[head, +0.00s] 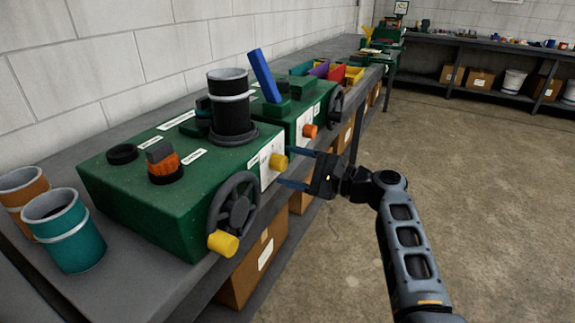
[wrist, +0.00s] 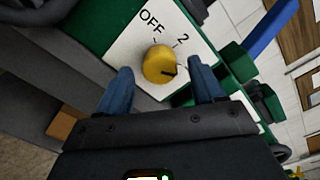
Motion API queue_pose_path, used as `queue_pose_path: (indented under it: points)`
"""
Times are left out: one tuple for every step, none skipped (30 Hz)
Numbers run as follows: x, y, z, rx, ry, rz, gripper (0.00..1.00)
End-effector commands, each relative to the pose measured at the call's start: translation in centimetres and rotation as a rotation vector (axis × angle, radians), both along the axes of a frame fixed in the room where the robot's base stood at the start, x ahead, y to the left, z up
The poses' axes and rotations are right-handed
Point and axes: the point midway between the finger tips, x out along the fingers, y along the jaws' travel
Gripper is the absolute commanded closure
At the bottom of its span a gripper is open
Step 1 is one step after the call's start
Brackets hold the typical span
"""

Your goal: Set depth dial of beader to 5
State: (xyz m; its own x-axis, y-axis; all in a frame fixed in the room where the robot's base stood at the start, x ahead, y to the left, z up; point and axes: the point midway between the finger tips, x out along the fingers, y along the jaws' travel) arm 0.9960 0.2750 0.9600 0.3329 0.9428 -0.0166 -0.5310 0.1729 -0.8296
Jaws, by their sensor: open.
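The nearer green machine (head: 140,195) stands on the bench with a black cylinder on top. Its front has a white plate with a round yellow dial (head: 279,162); I cannot read its name label. In the wrist view the yellow dial (wrist: 158,63) is close ahead, on the white plate (wrist: 125,35) marked OFF and 2. A dark mark on the dial points to the lower right; other numbers are hidden or out of view. My gripper (head: 299,167) is open, its blue fingers apart on either side of the dial; I cannot tell whether they touch it.
A black handwheel (head: 234,205) with a yellow handle (head: 223,243) sticks out left of the dial. A second green machine with an orange knob (head: 310,131) stands just beyond. Teal (head: 75,245) and orange (head: 22,188) cylinders stand at the near left. The floor at right is clear.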

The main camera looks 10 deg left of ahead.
Motion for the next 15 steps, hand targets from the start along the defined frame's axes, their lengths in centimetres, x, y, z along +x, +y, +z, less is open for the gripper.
queue_pose_path:
  points:
    - [-0.3, -0.9, -0.1, -0.001, -0.001, -0.003, 0.33]
    - [-0.5, -1.4, -0.1, -0.001, -0.002, -0.002, 0.33]
    - [-0.7, -2.0, -0.1, -0.001, -0.001, -0.003, 0.33]
    - [-0.8, -2.5, -0.1, 0.0, -0.001, -0.004, 0.33]
    - [-1.0, -3.0, -0.1, 0.0, -0.001, -0.004, 0.33]
    - [-1.2, -3.6, 0.0, 0.0, -0.001, -0.004, 0.33]
    - [-1.3, -4.0, 0.0, 0.0, -0.001, -0.004, 0.33]
    - [-1.5, -4.3, 0.0, 0.0, -0.001, -0.004, 0.33]
    - [-1.6, -4.8, 0.0, -0.001, -0.001, -0.002, 0.33]
    - [-1.7, -5.1, 0.0, -0.001, -0.001, -0.002, 0.33]
    - [-1.8, -5.3, 0.0, 0.0, 0.0, -0.003, 0.33]
    - [-1.9, -5.6, 0.1, 0.0, 0.0, -0.003, 0.33]
    - [-1.9, -5.8, 0.1, 0.0, 0.0, -0.003, 0.33]
    - [-2.0, -5.9, 0.1, -0.001, -0.001, -0.002, 0.33]
    - [-2.0, -5.9, 0.1, 0.0, 0.0, -0.001, 0.33]
